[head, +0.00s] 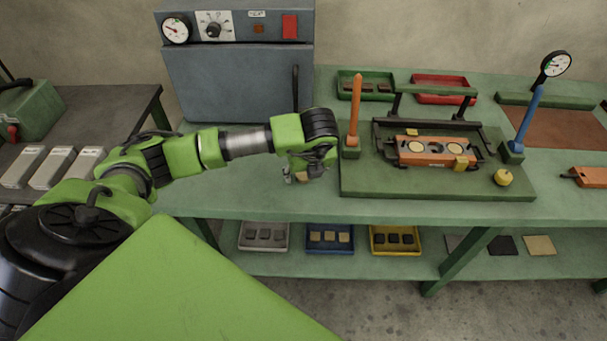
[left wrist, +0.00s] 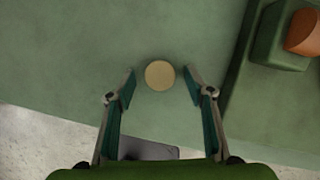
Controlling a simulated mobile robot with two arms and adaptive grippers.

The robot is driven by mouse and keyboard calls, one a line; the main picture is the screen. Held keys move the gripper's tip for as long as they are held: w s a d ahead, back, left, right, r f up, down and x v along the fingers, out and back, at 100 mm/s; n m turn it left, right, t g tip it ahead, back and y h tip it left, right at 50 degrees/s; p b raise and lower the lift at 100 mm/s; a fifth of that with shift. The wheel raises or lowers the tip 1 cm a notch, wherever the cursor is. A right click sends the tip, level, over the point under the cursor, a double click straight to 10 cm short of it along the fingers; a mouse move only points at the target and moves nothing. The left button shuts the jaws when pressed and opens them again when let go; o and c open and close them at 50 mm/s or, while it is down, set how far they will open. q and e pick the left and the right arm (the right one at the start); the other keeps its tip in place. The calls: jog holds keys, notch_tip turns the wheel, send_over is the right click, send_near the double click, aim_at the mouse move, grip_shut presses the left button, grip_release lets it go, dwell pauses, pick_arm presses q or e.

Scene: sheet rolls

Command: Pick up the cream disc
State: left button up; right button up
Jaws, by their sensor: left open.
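A cream disc (left wrist: 160,75) lies flat on the green bench top, seen in the left wrist view. A small part of it (head: 302,178) shows under my left gripper in the head view. My left gripper (left wrist: 159,88) is open, with one finger on each side of the disc and a gap to both. The disc sits level with the fingertips and a little past them in the picture. I cannot tell the exact height of the fingertips above the bench. My right gripper is not in view.
Right of the gripper is a green fixture board (head: 380,187) with an orange post (head: 356,105), a blue post (head: 528,118) and an orange carrier (head: 400,158) holding two round cream pieces. A grey-blue machine (head: 238,85) stands behind. The bench's front edge is close.

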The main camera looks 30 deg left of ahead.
pick_arm(q)
jog(key=c, duration=1)
jog(key=shift+r, duration=0.15)
jog(key=shift+r, duration=0.2)
notch_tip(320, 180, up, 2)
jog(key=shift+w+r+b, duration=0.1)
jog(key=shift+b, duration=0.6)
jog(key=s+d+r, duration=0.1)
jog(key=s+r, duration=0.9)
jog(key=s, duration=0.4)
jog(key=shift+d, duration=0.35)
